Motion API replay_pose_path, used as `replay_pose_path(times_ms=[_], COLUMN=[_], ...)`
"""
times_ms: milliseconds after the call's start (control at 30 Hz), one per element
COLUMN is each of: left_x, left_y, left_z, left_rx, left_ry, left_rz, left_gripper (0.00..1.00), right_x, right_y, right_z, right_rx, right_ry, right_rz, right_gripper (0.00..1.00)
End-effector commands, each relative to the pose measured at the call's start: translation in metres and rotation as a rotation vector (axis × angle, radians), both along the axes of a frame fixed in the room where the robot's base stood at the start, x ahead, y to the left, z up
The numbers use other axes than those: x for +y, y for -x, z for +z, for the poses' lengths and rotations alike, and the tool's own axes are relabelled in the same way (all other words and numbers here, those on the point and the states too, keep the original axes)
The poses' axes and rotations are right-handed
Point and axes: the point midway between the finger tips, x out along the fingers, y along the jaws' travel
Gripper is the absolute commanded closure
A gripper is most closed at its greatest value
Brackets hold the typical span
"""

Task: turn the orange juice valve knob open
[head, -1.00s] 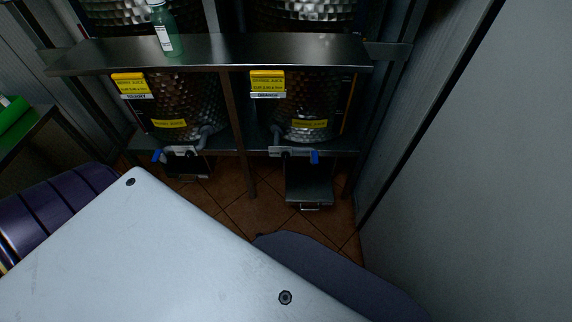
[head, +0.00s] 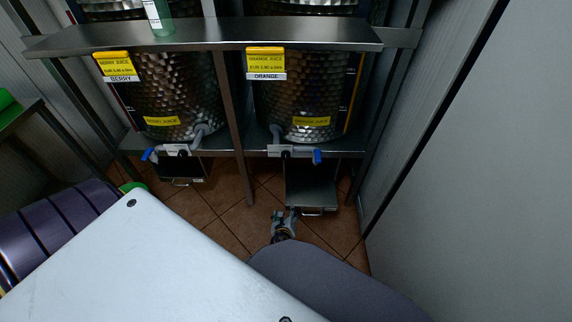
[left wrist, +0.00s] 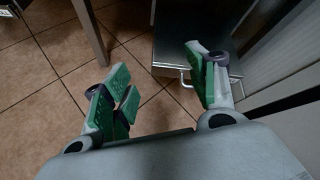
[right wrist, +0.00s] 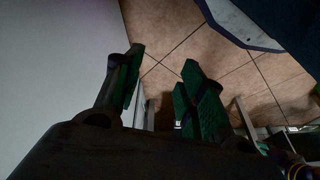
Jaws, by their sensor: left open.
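The orange juice tank (head: 299,93) stands on the right of the rack, with a yellow price card and an ORANGE label. Its tap (head: 289,152) sticks out at the tank's foot, and the blue valve knob (head: 317,157) is at the tap's right end. My left gripper (head: 283,222) is below and in front of the tap, apart from the knob. In the left wrist view its green-padded fingers (left wrist: 160,88) are spread and empty; the knob is not seen there. My right gripper (right wrist: 161,80) shows in the right wrist view, fingers apart and empty above the floor.
A metal stand (head: 311,185) with a front handle sits under the orange tap. The berry tank (head: 178,97), with its own blue knob (head: 149,154), stands to the left. A steel shelf (head: 205,35) crosses above. A grey wall panel (head: 470,170) closes the right side.

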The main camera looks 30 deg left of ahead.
Motion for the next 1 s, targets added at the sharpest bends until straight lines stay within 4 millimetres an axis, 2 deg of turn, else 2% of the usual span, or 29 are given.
replay_pose_path(times_ms=[500, 1000], left_x=[0.015, 0.028], left_y=[-0.042, -0.059], left_z=[0.052, 0.112], left_rx=[-0.08, -0.131], left_ry=[-0.383, -0.736], left_rz=[-0.086, -0.083], left_gripper=[0.42, 0.42], right_x=[0.009, 0.013], right_y=[-0.01, -0.006], right_z=[0.028, 0.059], right_rx=[-0.04, -0.07], right_ry=[-0.03, -0.056], right_rz=[0.012, 0.028], right_gripper=[0.6, 0.6])
